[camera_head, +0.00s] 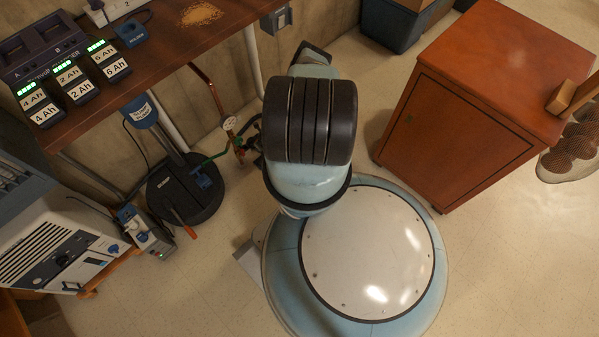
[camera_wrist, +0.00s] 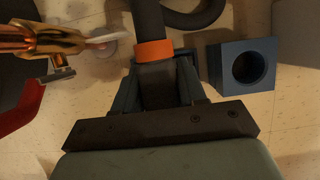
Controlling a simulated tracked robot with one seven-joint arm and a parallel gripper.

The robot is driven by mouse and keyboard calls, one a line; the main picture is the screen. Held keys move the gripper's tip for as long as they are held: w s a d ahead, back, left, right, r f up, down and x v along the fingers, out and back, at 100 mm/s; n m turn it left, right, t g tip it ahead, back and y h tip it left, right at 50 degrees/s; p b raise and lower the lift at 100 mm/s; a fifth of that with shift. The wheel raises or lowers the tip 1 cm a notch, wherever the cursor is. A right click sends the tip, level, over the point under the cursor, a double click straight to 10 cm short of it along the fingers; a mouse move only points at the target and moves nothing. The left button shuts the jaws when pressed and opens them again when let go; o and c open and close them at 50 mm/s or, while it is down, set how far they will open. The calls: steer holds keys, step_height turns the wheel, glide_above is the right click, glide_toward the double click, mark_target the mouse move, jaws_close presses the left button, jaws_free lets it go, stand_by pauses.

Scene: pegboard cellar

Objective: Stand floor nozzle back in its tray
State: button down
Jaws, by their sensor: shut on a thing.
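In the wrist view my gripper (camera_wrist: 158,92) is shut on a dark tube with an orange collar (camera_wrist: 154,50), which looks like the neck of the floor nozzle. The tube runs up out of the top of the picture, and a dark curved piece (camera_wrist: 195,17) shows beside it. A blue block with a round hole (camera_wrist: 241,65) is just right of the gripper, apart from it; I cannot tell whether it belongs to the tray. Blue edges show behind the fingers, mostly hidden. In the head view my own arm hides the gripper and the nozzle.
Brass fittings (camera_wrist: 40,42) are close on the left in the wrist view. In the head view a workbench (camera_head: 160,45) with battery chargers is at upper left, a black round base (camera_head: 185,190) below it, and a wooden cabinet (camera_head: 455,130) at right. Floor shows between them.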

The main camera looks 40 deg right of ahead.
steer(key=shift+f, duration=0.5)
stand_by(0.8)
steer(key=c, duration=0.6)
jaws_free()
steer(key=shift+o, duration=0.6)
steer(key=o, duration=0.4)
steer(key=shift+r, duration=3.5)
